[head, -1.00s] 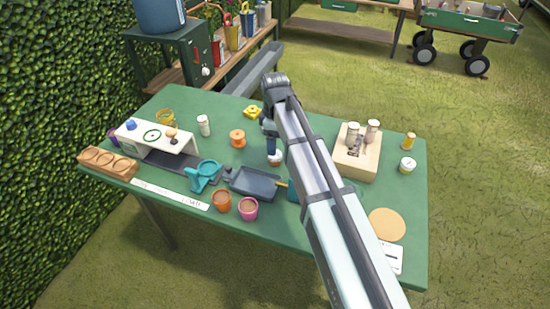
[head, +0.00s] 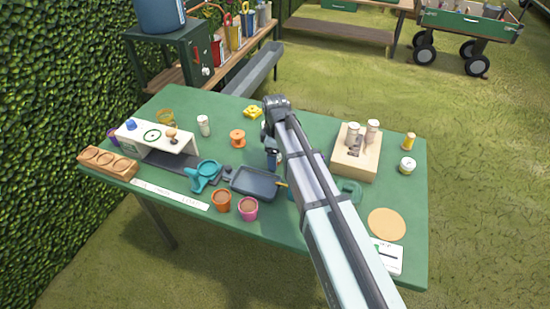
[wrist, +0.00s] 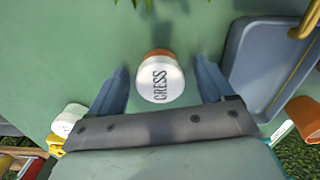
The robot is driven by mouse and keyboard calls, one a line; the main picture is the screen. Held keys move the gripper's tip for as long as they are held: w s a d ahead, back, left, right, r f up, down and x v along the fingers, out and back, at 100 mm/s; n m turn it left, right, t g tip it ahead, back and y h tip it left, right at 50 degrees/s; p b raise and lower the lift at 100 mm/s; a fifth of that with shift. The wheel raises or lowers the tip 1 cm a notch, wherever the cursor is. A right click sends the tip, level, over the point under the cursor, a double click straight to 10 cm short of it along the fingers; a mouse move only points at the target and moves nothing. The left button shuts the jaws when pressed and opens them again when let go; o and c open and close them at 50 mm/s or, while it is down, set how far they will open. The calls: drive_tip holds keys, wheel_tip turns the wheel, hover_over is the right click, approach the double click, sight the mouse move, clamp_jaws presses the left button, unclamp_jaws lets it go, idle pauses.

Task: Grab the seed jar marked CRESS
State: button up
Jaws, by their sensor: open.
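The CRESS jar (wrist: 160,80) shows in the wrist view with a white lid marked CRESS and an orange-brown side. It stands on the green table between the two spread fingers of my gripper (wrist: 162,66), with a visible gap on each side. In the head view my gripper (head: 273,160) is low over the middle of the table and hides most or all of the jar. My gripper is open and empty.
A grey-blue tray (wrist: 265,65) lies close to the right finger in the wrist view. A white-lidded jar (wrist: 68,120) is at lower left. In the head view, a wooden block (head: 358,160) holds jars right of my arm, and pots (head: 221,200) stand at the front.

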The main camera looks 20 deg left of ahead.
drive_tip(key=c, duration=1.1)
